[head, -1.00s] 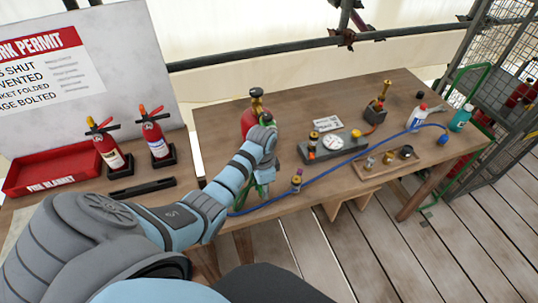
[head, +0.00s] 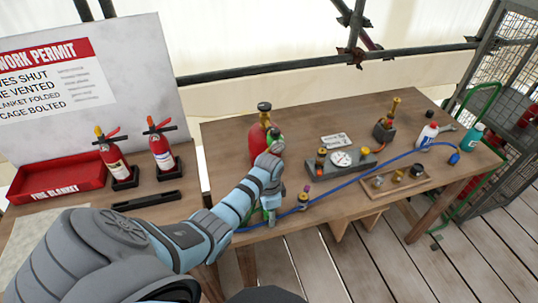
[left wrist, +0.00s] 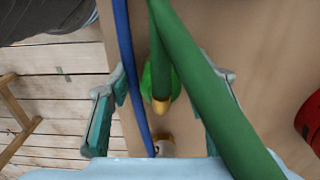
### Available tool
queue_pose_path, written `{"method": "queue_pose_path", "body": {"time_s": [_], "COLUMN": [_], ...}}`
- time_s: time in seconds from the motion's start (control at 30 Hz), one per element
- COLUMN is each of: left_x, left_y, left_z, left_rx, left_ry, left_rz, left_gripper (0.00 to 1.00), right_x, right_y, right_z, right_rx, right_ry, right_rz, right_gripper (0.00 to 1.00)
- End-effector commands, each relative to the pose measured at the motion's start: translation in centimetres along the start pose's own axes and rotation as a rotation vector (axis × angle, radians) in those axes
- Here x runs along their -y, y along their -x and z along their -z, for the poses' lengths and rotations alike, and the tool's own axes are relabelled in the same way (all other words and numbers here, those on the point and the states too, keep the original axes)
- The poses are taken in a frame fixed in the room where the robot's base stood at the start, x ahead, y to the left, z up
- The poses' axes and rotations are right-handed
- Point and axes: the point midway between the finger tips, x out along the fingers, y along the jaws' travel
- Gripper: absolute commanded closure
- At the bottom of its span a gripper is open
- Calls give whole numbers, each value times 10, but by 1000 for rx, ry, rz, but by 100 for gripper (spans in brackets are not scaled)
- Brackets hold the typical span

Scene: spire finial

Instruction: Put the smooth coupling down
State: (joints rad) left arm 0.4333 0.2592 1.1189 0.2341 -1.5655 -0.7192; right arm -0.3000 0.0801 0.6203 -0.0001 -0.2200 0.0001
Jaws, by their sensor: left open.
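My left gripper (head: 270,214) is low at the table's front edge, in front of the red cylinder (head: 256,140). Its two fingers are apart in the left wrist view (left wrist: 158,118), with nothing clamped between them. A small brass-and-purple coupling (head: 304,198) stands on the table just right of the gripper, beside the blue hose (head: 340,177). A tan round top (left wrist: 165,146), likely that coupling, shows at the bottom of the wrist view. I cannot tell for sure if it is the smooth coupling. A green hose (left wrist: 205,90) and a brass tip (left wrist: 161,105) show below the fingers. My right gripper is out of view.
A gauge block (head: 340,160) stands mid-table. A wooden board (head: 400,185) with several small fittings lies at the front right. A valve on a dark block (head: 384,130) and bottles (head: 428,135) stand farther right. Two extinguishers (head: 162,155) and a red tray (head: 58,182) are left.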

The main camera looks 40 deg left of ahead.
Motion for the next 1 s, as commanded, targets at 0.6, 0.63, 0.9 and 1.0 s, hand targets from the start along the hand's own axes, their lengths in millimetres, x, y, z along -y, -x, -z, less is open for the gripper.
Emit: {"method": "queue_pose_path", "body": {"time_s": [0.6, 0.63, 0.9, 1.0], "left_x": [1, 1, 0, 0], "left_y": [112, 115, 124, 123], "left_z": [1, 0, 0, 0], "left_rx": [-3, -2, 0, 0], "left_ry": [1, 1, 0, 0], "left_rz": [3, 1, -1, 0], "left_gripper": [56, 56, 56, 56], "right_x": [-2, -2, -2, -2], "right_y": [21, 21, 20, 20], "right_z": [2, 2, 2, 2], "right_rx": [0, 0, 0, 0], "right_ry": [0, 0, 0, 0], "right_rz": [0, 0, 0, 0], "right_gripper": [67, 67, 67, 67]}}
